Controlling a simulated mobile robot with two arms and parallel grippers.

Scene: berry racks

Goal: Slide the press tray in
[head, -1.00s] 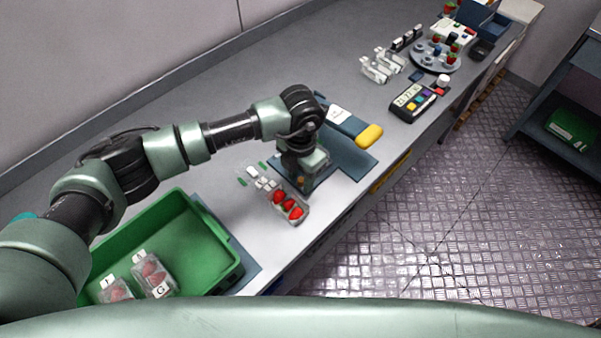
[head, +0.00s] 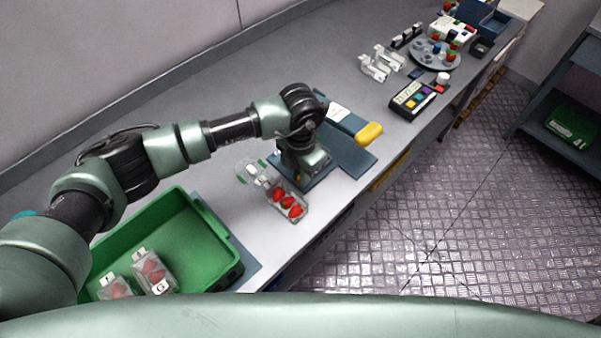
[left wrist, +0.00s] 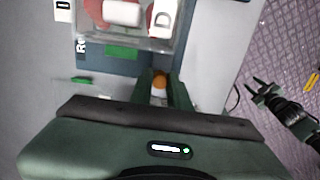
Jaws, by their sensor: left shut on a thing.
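A clear box with red strawberries (head: 288,203) sits at the bench's front edge, with its clear lid part (head: 250,172) and white and green pieces behind it. In the left wrist view the clear box (left wrist: 130,44) shows at the top, with a white "D" tag. My left gripper (left wrist: 159,88) is shut on a small part with an orange-brown knob, just beside the box. In the head view the left gripper (head: 298,176) is low over the blue press base (head: 350,159); its grip is hidden there. My right gripper (left wrist: 268,92) shows small and dark over the floor.
A green crate (head: 215,222) with strawberry boxes stands at the left. A yellow-ended handle (head: 369,133) lies right of my left gripper. A keypad device (head: 413,98), white racks (head: 380,66) and a round grey holder (head: 436,54) stand further right. The bench behind my arm is clear.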

